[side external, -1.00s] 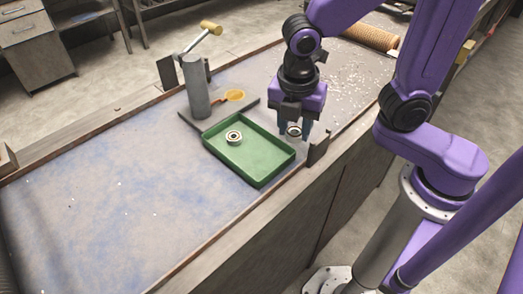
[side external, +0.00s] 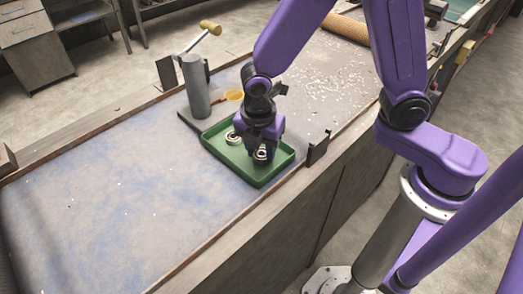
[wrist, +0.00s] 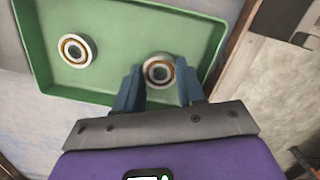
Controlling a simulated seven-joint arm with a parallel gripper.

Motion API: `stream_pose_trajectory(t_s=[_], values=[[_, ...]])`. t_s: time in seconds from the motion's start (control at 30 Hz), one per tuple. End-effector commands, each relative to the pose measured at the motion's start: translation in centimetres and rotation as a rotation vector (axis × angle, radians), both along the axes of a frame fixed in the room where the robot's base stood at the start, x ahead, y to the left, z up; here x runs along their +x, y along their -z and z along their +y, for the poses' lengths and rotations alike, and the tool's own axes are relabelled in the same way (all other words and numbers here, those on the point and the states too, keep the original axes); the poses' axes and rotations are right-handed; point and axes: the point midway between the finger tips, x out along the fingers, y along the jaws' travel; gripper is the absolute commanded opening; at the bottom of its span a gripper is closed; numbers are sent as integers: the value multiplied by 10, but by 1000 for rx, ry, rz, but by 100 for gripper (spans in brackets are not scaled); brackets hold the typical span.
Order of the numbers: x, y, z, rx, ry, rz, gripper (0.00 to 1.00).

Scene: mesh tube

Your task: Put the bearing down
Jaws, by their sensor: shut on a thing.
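My gripper (side external: 261,155) is over the right part of the green tray (side external: 259,182). It is shut on a bearing (wrist: 159,71), a ring with a brown band and pale metal rims. In the wrist view the blue fingers (wrist: 157,88) stand on either side of this bearing. I cannot tell whether the held bearing touches the tray floor. A second bearing (wrist: 77,50) lies flat in the tray to the left, apart from the held one. It also shows in the side view (side external: 233,138), close beside my gripper.
A grey post (side external: 196,88) with a lever stands on a dark base behind the tray, with a yellow round piece (side external: 234,95) near it. A dark bracket (side external: 318,147) stands at the bench edge right of the tray. The bench's left part is clear.

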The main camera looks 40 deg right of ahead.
Motion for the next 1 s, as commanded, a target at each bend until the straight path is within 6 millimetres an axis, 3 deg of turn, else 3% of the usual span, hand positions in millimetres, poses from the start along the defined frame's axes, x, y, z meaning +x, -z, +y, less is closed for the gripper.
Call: stream_pose_trajectory(t_s=[0.1, 0.53, 0.57, 0.6, 1.0], values=[[0, 9, 0, 0, -1, 1, 2], [0, 13, 0, 0, -1, 0, 2], [0, 13, 0, 1, 0, -1, 48], [0, 13, 0, 1, 0, -1, 61], [0, 9, 0, 1, 0, -1, 64]])
